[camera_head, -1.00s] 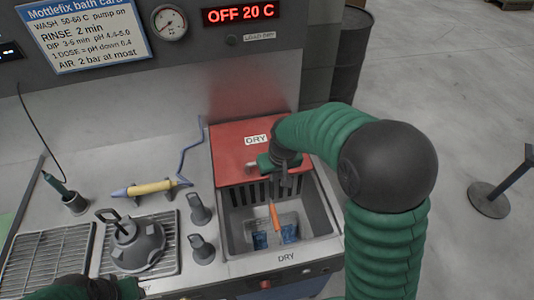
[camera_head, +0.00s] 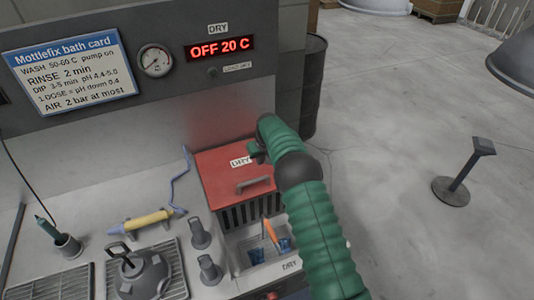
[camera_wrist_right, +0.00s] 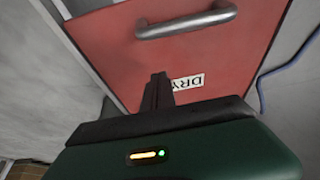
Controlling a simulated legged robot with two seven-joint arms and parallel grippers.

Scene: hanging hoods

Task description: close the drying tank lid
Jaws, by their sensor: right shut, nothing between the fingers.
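The red drying tank lid (camera_head: 222,182) stands open behind the tank, with a metal handle (camera_head: 253,185) near its lower edge and a white DRY label. The tank basin (camera_head: 232,254) shows below it, partly hidden by my right arm. My right gripper (camera_head: 257,150) is at the upper part of the lid, close to the label and above the handle. In the right wrist view its fingers (camera_wrist_right: 158,92) are shut and empty, in front of the red lid (camera_wrist_right: 100,35) and away from the handle (camera_wrist_right: 186,22). Contact with the lid cannot be told. My left gripper is out of view.
Blue items (camera_head: 285,244) and an orange-handled tool (camera_head: 270,231) are in the basin. A yellow-handled tool (camera_head: 148,220) with a blue hose lies to the left. A dark barrel (camera_head: 314,85) stands behind, and a post (camera_head: 465,172) stands on open floor.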

